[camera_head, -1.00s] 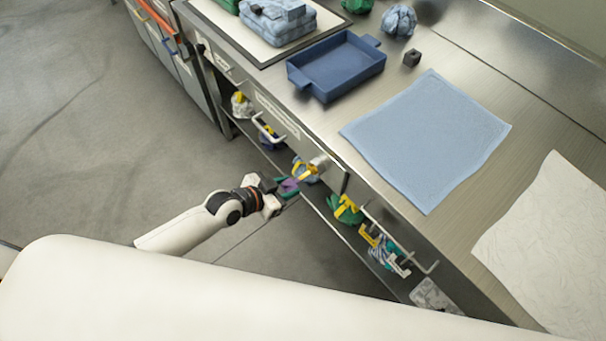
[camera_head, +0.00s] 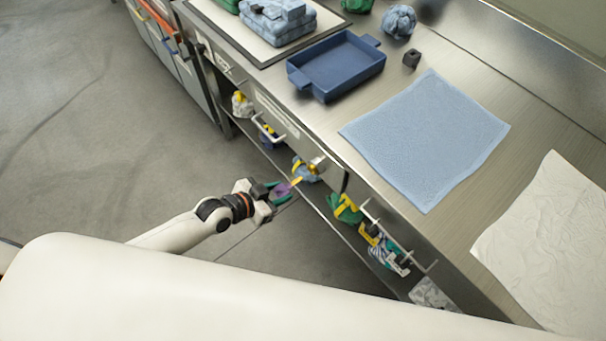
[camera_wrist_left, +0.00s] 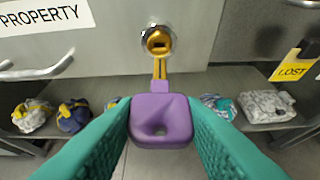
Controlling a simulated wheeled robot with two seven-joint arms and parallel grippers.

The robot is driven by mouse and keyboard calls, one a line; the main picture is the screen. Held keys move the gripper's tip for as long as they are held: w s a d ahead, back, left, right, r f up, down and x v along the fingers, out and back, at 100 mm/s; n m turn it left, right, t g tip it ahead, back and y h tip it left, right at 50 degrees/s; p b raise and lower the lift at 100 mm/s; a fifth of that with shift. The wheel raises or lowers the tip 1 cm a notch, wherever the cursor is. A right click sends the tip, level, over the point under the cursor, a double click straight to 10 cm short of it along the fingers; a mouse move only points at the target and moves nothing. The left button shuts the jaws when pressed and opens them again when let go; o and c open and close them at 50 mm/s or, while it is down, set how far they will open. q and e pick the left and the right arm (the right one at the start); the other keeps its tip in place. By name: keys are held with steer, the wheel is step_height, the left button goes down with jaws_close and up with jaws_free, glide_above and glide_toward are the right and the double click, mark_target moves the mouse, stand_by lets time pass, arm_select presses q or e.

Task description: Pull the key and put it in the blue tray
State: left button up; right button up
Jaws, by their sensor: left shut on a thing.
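The key has a purple head (camera_wrist_left: 162,122) and a thin yellow shaft. My left gripper (camera_head: 277,190) is shut on the purple head, its green fingers on both sides of it. The key also shows in the head view (camera_head: 284,188). The brass lock (camera_wrist_left: 158,41) sits in the cabinet front; its dark keyhole shows. The key's shaft points at the lock from just below it in the wrist view. In the head view the key looks apart from the lock (camera_head: 317,164). The blue tray (camera_head: 335,66) stands empty on the counter. My right gripper is not in view.
A light blue cloth (camera_head: 428,138) and a white sheet (camera_head: 550,240) lie on the counter. A small dark block (camera_head: 411,58) is right of the tray. Drawer handles (camera_head: 268,129) jut from the front. Bags fill the shelf below. The floor at left is clear.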

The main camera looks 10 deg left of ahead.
arm_select(q)
steer(key=shift+s+a+p, duration=0.4)
steer(key=shift+s+a, duration=0.85)
steer(key=shift+s, duration=0.3)
steer(key=w+d+r, duration=0.1)
steer(key=r, duration=0.1)
steer(key=w+d+r, duration=0.1)
steer(key=d+r, duration=0.1)
steer(key=r, duration=0.1)
steer(key=w+d+r, duration=0.1)
steer(key=d+r, duration=0.1)
steer(key=r, duration=0.1)
steer(key=shift+w, duration=0.15)
steer(key=w+a+r+n+t+y, duration=0.1)
steer(key=a+r+n+y, duration=0.2)
steer(key=r, duration=0.6)
steer(key=w+a+r+n+t+y, duration=0.1)
steer(key=a+r+n+y, duration=0.2)
steer(key=r, duration=0.7)
steer(key=shift+a+r+n+t+y, duration=0.15)
steer(key=shift+a+n+t+y, duration=0.15)
steer(key=shift+n+y, duration=0.4)
